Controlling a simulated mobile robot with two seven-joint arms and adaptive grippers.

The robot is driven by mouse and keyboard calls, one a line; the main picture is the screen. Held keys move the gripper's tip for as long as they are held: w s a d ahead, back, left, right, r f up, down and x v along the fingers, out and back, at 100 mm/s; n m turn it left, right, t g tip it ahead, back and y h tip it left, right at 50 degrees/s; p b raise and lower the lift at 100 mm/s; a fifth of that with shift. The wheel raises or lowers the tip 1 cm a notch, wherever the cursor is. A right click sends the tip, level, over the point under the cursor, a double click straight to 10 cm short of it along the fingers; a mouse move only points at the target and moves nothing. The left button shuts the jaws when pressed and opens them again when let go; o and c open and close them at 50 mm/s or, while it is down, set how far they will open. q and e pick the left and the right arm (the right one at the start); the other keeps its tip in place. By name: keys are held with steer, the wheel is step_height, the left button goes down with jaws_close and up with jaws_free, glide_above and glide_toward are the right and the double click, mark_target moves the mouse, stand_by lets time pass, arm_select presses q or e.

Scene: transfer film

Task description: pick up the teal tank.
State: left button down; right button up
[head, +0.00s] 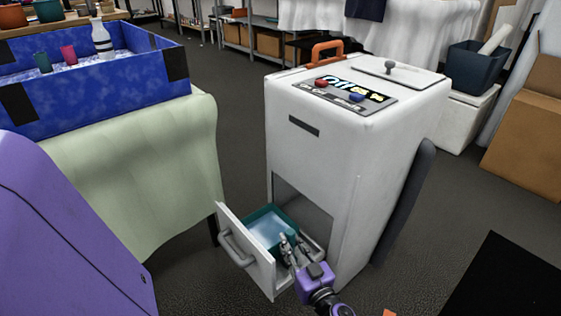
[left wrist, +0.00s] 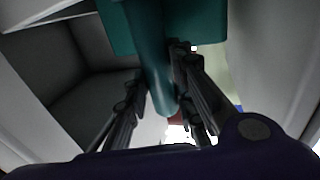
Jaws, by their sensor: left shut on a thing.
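The teal tank (head: 268,228) sits in the pulled-out drawer (head: 243,245) at the foot of the white machine (head: 345,145). It is box-shaped and holds a pale blue, liquid-like surface. My left gripper (head: 289,246) is at the tank's near right side, low in the drawer. In the left wrist view, the tank's teal handle (left wrist: 155,75) passes between my two fingers (left wrist: 160,95), and they are shut on it. The tank's far walls are partly hidden by the drawer and machine. My right gripper is not in view.
A table with a pale green cloth (head: 140,150) holds a blue box (head: 100,110) at left. A cardboard box (head: 525,130) stands at right. Dark floor is open around the machine.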

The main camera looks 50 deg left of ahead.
arm_select(q)
steer(key=shift+r, duration=0.25)
